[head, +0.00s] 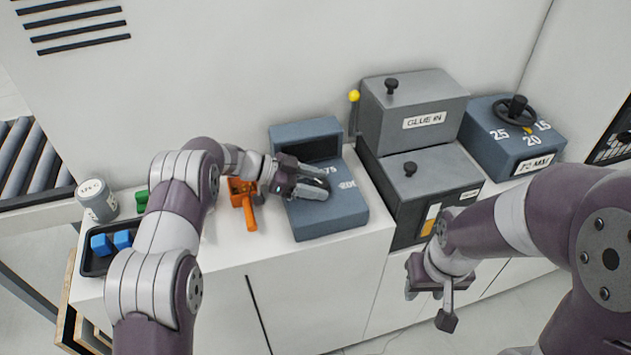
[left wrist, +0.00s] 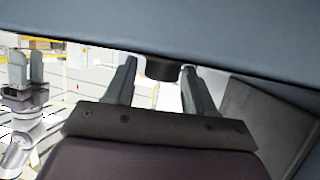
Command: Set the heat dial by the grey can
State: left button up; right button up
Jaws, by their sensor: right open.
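The grey can (head: 98,200), with a white label, stands at the left end of the counter. A slate-blue unit (head: 328,222) in the middle carries printed markings, partly hidden; "75" is readable. My left gripper (head: 314,186) is over its sloped top, covering most of the dial there. In the left wrist view, its fingers (left wrist: 160,88) stand apart on either side of a short dark knob (left wrist: 160,69) on a blue-grey surface. A gap shows left of the knob; I cannot tell whether the right finger touches it. My right gripper (head: 432,296) hangs open and empty before the counter.
A black tray (head: 97,265) with blue blocks and an orange tool (head: 245,205) lie left of the unit. A grey "GLUE IN" box (head: 415,105) and another blue unit (head: 510,140) with a black handwheel and numbers stand right. The front counter strip is clear.

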pick_arm(q)
jog(key=shift+o, duration=0.3)
jog(key=shift+a, duration=0.1)
jog(key=b+v, duration=0.3)
jog(key=v, duration=0.9)
jog(key=shift+a, duration=0.25)
